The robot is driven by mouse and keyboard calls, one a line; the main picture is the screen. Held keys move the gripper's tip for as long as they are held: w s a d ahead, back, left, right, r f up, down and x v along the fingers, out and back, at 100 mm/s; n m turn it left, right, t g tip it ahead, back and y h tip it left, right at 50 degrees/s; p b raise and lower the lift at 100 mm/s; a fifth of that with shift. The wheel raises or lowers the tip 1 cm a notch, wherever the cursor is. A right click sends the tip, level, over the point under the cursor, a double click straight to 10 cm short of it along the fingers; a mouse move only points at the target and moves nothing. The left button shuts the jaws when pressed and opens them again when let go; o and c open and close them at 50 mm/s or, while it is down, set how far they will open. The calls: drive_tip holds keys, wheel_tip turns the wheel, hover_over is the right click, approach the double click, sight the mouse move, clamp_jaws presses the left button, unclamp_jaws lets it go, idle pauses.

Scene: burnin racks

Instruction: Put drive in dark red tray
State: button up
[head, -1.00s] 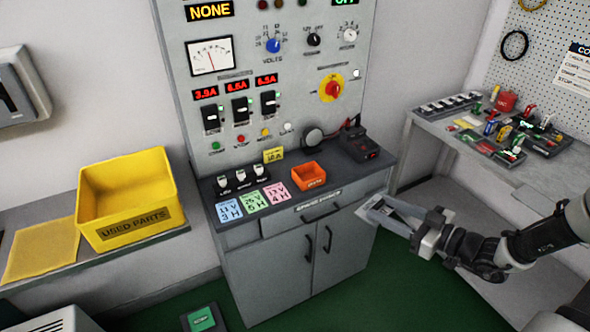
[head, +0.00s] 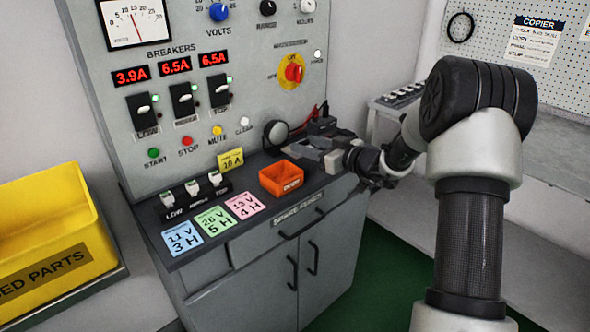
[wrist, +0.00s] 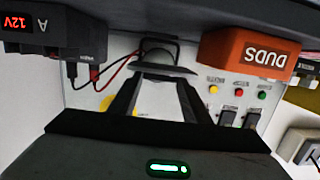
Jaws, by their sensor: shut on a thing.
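My gripper (head: 318,154) is above the back right of the grey counter, near the dark power supply. In the wrist view its two dark fingers (wrist: 162,82) reach away from the camera and are shut on a thin dark piece, the drive (wrist: 166,71). The drive shows nearly edge-on; its face and label cannot be read. In the head view the drive cannot be clearly told from the fingers. I see no tray that is clearly dark red in the current views.
An orange bin marked DUDS (head: 283,178) stands on the counter, left of my gripper; it also shows in the wrist view (wrist: 248,52). The power supply (wrist: 52,35) with red and black leads is close by. A yellow used-parts bin (head: 45,270) is at left.

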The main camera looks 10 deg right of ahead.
sight(307, 170)
drive_tip(key=shift+f+b, duration=0.3)
drive_tip(key=shift+f, duration=2.55)
drive_tip(key=shift+f+b, duration=0.2)
drive_tip(key=shift+b, duration=0.15)
drive_tip(key=o, duration=0.8)
drive_tip(key=shift+r, duration=0.1)
